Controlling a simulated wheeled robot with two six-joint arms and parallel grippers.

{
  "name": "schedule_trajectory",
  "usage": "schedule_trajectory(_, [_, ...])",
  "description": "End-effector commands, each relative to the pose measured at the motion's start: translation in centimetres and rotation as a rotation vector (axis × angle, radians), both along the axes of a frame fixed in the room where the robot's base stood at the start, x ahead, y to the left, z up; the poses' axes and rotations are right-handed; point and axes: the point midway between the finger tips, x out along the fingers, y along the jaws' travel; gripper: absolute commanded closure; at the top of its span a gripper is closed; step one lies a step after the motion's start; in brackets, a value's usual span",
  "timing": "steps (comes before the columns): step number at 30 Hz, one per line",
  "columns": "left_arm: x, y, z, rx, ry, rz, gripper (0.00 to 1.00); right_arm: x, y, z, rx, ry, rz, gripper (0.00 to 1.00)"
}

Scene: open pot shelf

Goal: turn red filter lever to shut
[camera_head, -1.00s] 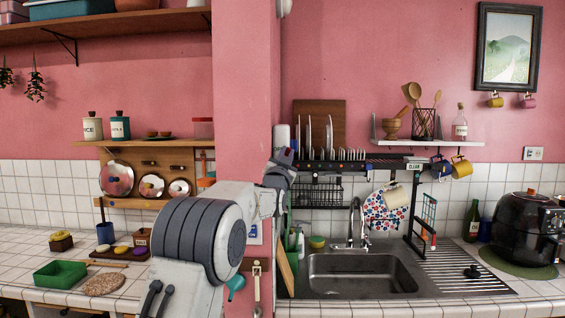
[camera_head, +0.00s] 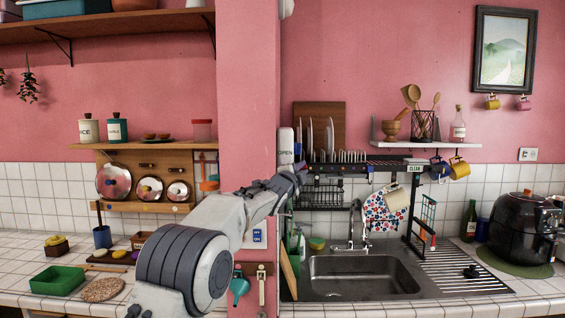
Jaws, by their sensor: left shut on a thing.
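A white filter cylinder with an OPEN label (camera_head: 286,146) stands upright against the edge of the pink wall column, left of the dish rack. My left gripper (camera_head: 296,172) is just below it and reaches up and right from the lower left. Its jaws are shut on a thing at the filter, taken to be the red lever. The lever itself is hidden by the gripper, so its angle cannot be told. My right gripper is not in view.
The dish rack (camera_head: 345,165) with plates stands close to the right of my gripper, above the sink (camera_head: 360,275). The pink column (camera_head: 248,90) is behind my arm. Teal and metal utensils (camera_head: 240,286) hang below my arm.

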Motion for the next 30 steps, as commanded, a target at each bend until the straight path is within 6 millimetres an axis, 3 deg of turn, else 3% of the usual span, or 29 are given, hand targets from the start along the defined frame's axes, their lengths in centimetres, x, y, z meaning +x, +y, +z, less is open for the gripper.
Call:
schedule_trajectory(12, [0.0, -0.5, -0.9, 0.169, 0.009, -0.003, 1.0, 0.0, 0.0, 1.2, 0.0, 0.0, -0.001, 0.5])
schedule_trajectory(27, [0.0, -0.5, -1.1, 0.188, 0.011, -0.004, 1.0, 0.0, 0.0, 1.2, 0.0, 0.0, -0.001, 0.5])
schedule_trajectory(28, [0.0, -0.5, -1.1, 0.188, 0.011, -0.004, 0.79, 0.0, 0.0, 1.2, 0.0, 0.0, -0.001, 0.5])
schedule_trajectory(29, [0.0, -0.5, -1.1, 0.188, 0.011, -0.004, 0.7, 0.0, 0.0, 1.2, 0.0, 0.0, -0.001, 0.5])
schedule_trajectory(30, [0.0, -0.5, -1.1, 0.188, 0.011, -0.004, 0.7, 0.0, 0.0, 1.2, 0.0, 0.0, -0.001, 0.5])
